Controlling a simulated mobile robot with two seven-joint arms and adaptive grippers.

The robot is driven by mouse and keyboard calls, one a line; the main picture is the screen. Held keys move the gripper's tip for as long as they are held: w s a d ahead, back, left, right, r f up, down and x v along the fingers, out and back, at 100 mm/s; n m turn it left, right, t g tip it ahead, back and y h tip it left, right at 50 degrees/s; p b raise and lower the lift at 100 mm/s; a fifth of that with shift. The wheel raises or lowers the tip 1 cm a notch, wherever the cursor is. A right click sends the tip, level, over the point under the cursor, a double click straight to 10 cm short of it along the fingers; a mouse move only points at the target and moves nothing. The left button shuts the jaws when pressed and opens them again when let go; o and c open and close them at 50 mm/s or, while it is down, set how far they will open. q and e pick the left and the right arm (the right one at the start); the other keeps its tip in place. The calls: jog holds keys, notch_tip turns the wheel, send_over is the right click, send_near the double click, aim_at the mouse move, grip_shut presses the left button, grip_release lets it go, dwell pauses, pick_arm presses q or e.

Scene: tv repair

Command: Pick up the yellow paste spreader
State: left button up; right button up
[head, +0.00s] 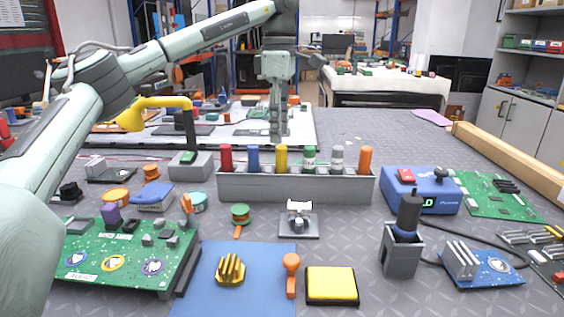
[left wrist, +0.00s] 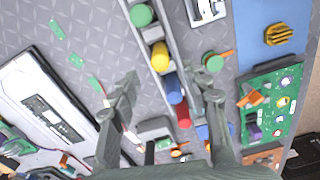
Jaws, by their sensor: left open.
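A grey rack (head: 296,187) holds several upright coloured handles. The yellow handle (head: 281,159), which looks like the paste spreader, stands third from the left, between a blue and a green one. Its lower part is hidden inside the rack. My left gripper (head: 278,134) points down above and behind the rack, almost in line with the yellow handle. In the left wrist view my left gripper (left wrist: 160,80) shows spread, empty fingers, and the yellow handle (left wrist: 160,57) shows between and just beyond their tips. No contact shows. My right gripper is in neither view.
Red (head: 225,158) and blue (head: 252,159) handles stand left of the yellow one, green (head: 309,159), grey and orange ones right. A yellow-armed stand (head: 190,160) is left of the rack. A blue power unit (head: 420,190) is right. Circuit boards and a blue mat (head: 250,253) lie in front.

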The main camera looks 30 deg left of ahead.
aim_at(281, 156)
pick_arm(q)
notch_tip(281, 156, down, 7)
jog(key=shift+d+f, duration=0.1)
jog(key=shift+d, duration=0.05)
jog(key=shift+c, duration=0.3)
grip_shut()
